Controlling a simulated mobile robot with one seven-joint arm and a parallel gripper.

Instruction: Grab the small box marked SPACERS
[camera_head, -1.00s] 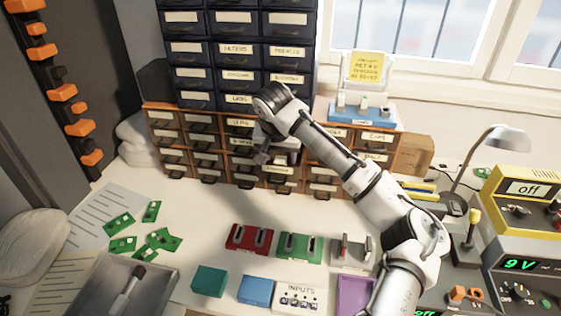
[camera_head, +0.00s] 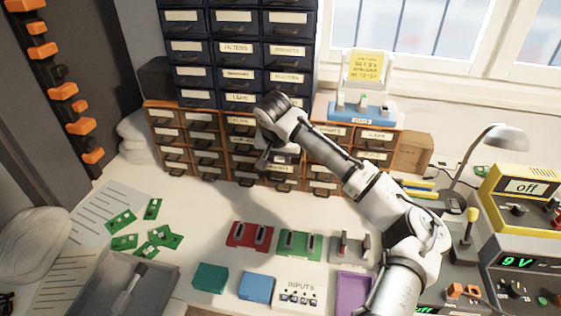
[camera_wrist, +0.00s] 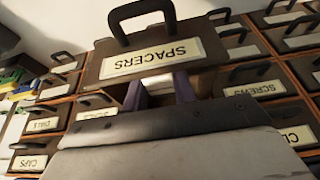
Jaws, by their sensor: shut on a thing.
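The small box marked SPACERS (camera_wrist: 150,52) is a dark grey drawer with a cream label and a black handle. It is close in the upper middle of the wrist view, its label upside down. My gripper (camera_wrist: 160,87) is shut on it, with the fingers reaching to the box's lower side in that view. In the head view my gripper (camera_head: 279,160) is in front of the orange-framed drawer cabinet, and the arm covers part of it. How the fingers grip the box is partly hidden.
The orange-framed cabinet (camera_head: 205,178) holds several similar labelled drawers, with dark blue drawers (camera_head: 237,48) stacked above. Red (camera_head: 248,236) and green (camera_head: 299,246) fixtures stand on the bench in front. A lamp (camera_head: 508,138) and power units are at the right.

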